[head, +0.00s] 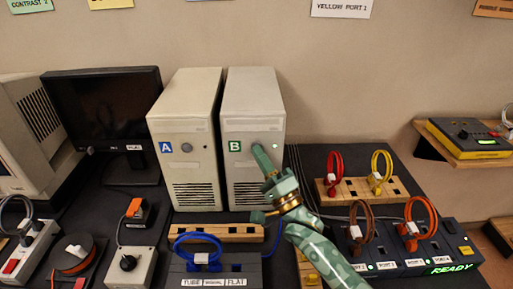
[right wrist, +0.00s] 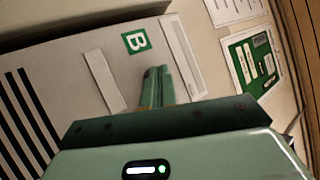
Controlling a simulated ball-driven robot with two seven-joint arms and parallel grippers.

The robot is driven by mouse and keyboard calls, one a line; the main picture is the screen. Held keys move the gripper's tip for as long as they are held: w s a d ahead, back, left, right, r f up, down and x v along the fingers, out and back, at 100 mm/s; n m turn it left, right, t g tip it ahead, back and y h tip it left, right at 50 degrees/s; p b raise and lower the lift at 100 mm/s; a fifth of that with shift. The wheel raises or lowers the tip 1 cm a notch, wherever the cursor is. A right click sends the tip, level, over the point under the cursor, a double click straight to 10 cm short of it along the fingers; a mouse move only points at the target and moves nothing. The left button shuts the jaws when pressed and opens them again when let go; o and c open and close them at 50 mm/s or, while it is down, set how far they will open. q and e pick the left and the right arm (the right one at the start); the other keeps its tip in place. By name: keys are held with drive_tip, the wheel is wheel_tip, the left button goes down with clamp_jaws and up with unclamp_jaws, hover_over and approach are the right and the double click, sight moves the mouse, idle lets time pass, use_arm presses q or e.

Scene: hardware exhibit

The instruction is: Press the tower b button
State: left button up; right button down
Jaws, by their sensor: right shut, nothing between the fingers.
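Tower B (head: 250,101) is a beige computer case with a green B label, standing upright at the middle of the table. The B label (right wrist: 136,40) also shows in the right wrist view. My right gripper (head: 258,148) is shut and empty, its fingertips at the front face of tower B, just below and right of the label. The tower b button is hidden behind the fingers; I cannot tell whether they touch it. A small green light (head: 276,147) glows to the right of the fingertips. In the right wrist view, the closed fingers (right wrist: 155,75) point at the tower's front. My left gripper is not in view.
Tower A (head: 180,105), with a round grey button (head: 186,147), stands close to the left. A wooden block (head: 216,232) and a blue-cabled box (head: 205,268) lie in front. A port box reading READY (head: 405,266) and a wooden cable holder (head: 345,194) are right.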

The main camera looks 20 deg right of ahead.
drive_tip(key=shift+s+a+p, duration=0.2)
drive_tip(key=shift+s+p, duration=0.15)
drive_tip(key=shift+s, duration=0.2)
drive_tip(key=s+a+p, duration=0.1)
drive_tip(key=s+p, duration=0.2)
drive_tip(key=s, duration=0.2)
drive_tip(key=shift+s+a, duration=0.3)
drive_tip(key=shift+s, duration=0.1)
idle(1.7)
